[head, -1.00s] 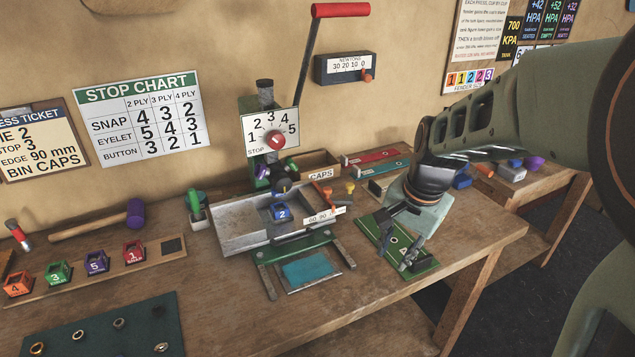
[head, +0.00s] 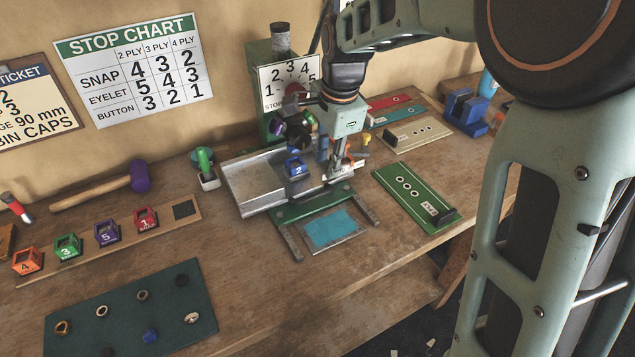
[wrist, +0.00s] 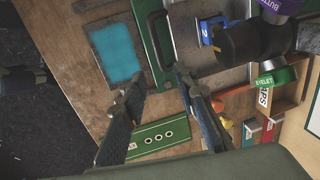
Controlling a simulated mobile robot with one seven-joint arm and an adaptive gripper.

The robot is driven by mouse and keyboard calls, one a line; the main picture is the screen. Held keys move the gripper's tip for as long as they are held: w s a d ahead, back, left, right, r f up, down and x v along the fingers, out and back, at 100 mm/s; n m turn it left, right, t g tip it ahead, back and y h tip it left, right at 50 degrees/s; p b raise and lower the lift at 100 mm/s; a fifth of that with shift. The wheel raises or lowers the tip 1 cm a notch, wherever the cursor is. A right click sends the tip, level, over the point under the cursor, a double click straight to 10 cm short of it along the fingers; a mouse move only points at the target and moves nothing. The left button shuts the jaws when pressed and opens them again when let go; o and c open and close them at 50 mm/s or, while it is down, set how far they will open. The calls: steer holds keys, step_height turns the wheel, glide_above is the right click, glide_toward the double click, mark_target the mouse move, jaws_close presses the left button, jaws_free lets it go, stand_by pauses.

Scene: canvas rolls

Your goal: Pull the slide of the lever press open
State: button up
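The lever press (head: 262,80) stands at the back of the bench, green with a numbered dial and red knob. Its grey metal slide (head: 250,190) lies low in front, under the turret and the blue die marked 2 (head: 296,168). In the wrist view, the slide's dark handle (wrist: 153,35) runs along its front edge. My gripper (head: 343,166) points down at the slide's right front end. In the wrist view its fingers (wrist: 160,78) are spread, one on each side of the handle's line near its end. I cannot tell whether either finger touches it.
A teal piece (head: 331,229) lies between the press's front rails. A green board (head: 408,190) lies to the right. Numbered dies on a wooden rack (head: 115,240), a mallet (head: 100,202) and a dark green mat (head: 120,315) are at left. The bench front between is clear.

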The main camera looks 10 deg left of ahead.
mark_target(322, 192)
steer(key=f, duration=0.3)
steer(key=w+f, duration=0.1)
steer(key=f, duration=0.2)
steer(key=a+f, duration=0.1)
steer(key=f, duration=0.2)
steer(key=shift+w+f, duration=0.2)
steer(key=shift+f, duration=0.15)
jaws_close()
